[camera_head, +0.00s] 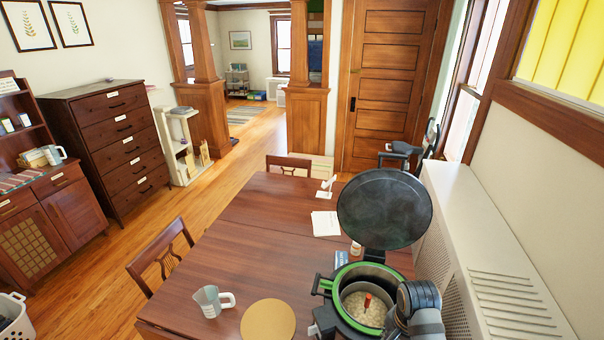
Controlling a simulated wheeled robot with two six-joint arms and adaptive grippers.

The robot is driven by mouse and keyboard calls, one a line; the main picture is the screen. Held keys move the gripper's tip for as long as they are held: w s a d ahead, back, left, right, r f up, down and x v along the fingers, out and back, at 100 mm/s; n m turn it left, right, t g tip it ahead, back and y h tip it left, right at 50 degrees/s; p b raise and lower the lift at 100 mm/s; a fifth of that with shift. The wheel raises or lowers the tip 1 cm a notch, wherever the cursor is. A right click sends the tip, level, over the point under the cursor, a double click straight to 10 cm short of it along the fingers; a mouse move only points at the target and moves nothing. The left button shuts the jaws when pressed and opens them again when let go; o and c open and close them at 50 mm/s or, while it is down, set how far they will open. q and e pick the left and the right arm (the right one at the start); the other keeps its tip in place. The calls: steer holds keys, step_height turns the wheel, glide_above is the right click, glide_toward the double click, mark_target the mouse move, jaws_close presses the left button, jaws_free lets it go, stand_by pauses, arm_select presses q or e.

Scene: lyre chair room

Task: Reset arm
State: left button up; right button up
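No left arm or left gripper is in view. A grey and black part of my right arm (418,298) shows at the bottom right, over the right rim of the open cooker. Its fingertips cannot be made out, so I cannot tell whether that gripper is open or shut. The cooker (326,287) has a green rim and stands on the brown table (240,235). Its round dark lid (385,207) is raised. Pale contents fill the inner pot, and a small red-orange object (367,301) stands up in them.
A grey mug (211,301) and round tan mat (268,321) lie left of the cooker. White papers (326,224) lie farther back. A white radiator cover (480,250) runs along the right. A dark object (400,153) stands behind the lid. Chairs stand at the table's left and far sides.

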steer(key=s+d+r+n+t, duration=0.1)
steer(key=s+r+n+t, duration=0.1)
steer(key=s+n, duration=0.95)
steer(key=s+d+f+b, duration=0.15)
steer(key=f+b, duration=0.25)
steer(key=f, duration=1.3)
steer(key=s+d+f+b, duration=0.15)
steer(key=f+b, duration=0.25)
steer(key=f, duration=1.3)
arm_select(q)
step_height(320, 180, down, 13)
steer(key=s+b, duration=0.2)
steer(key=b, duration=0.3)
steer(key=shift+f, duration=0.15)
arm_select(e)
steer(key=s+d+f+g, duration=0.1)
steer(key=s+f, duration=1.7)
steer(key=f, duration=0.4)
steer(key=shift+s+g, duration=0.3)
steer(key=shift+g, duration=0.1)
steer(key=shift+f+m, duration=0.1)
steer(key=shift+m, duration=0.15)
